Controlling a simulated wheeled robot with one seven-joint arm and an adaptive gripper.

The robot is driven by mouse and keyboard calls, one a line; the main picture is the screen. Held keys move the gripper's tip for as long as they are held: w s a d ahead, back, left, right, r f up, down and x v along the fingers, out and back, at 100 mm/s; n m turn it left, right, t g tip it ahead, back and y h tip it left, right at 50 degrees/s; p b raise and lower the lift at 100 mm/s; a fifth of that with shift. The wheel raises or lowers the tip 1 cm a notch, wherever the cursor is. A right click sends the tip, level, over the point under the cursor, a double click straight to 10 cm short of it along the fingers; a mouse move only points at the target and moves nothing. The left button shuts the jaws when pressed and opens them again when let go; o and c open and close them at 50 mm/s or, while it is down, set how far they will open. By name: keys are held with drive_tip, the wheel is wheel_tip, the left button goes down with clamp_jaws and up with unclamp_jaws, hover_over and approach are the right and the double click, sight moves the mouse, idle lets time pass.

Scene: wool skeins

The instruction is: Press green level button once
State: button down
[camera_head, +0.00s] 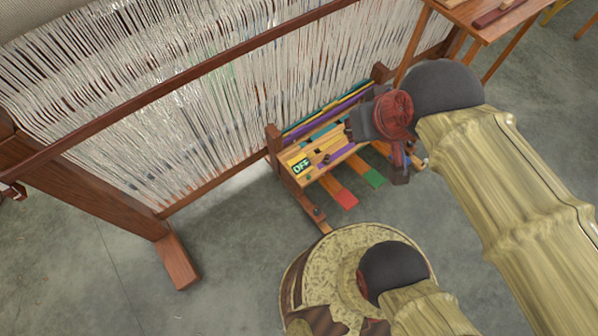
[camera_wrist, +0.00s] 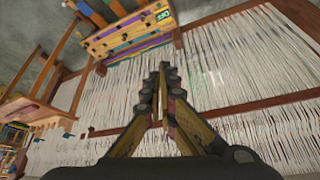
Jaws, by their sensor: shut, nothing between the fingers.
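A wooden panel (camera_head: 325,152) with yellow, purple and teal strips stands at the foot of the loom. A small display on it (camera_head: 301,166) reads OFF in green. A green-ended pedal (camera_head: 374,178) sticks out low in front of the panel, beside a red-ended one (camera_head: 345,199). Which part is the green level button, I cannot tell for sure. In the wrist view my gripper (camera_wrist: 163,68) is shut and empty, with the panel (camera_wrist: 130,35) beyond its tips. In the head view my wrist covers the panel's right end, and the fingertips are hard to make out.
The loom (camera_head: 190,110) with pale hanging threads fills the left and back. A wooden table (camera_head: 490,15) stands at the upper right. Grey floor (camera_head: 235,235) is open in front of the loom.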

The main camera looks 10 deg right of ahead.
drive_tip(key=shift+s+d, duration=0.1)
drive_tip(key=w+a+f+m+g+y+b, duration=0.1)
drive_tip(key=w+a+f+m+g+y, duration=0.35)
drive_tip(key=w+f+m, duration=0.8)
drive_tip(key=w+f+m+y+b, duration=0.1)
drive_tip(key=w+f+m+y, duration=0.2)
drive_tip(key=w+f+m, duration=1.05)
drive_tip(key=d+f+m+t+b, duration=0.1)
drive_tip(key=d+f+m, duration=0.1)
drive_tip(key=f+m, duration=1)
drive_tip(key=d+f+m+t+b, duration=0.1)
drive_tip(key=f+m, duration=1.1)
drive_tip(key=f, duration=1.6)
drive_tip(key=shift+s+d+f+t+y, duration=0.25)
drive_tip(key=shift+d+t+y, duration=0.15)
drive_tip(key=shift+d, duration=0.3)
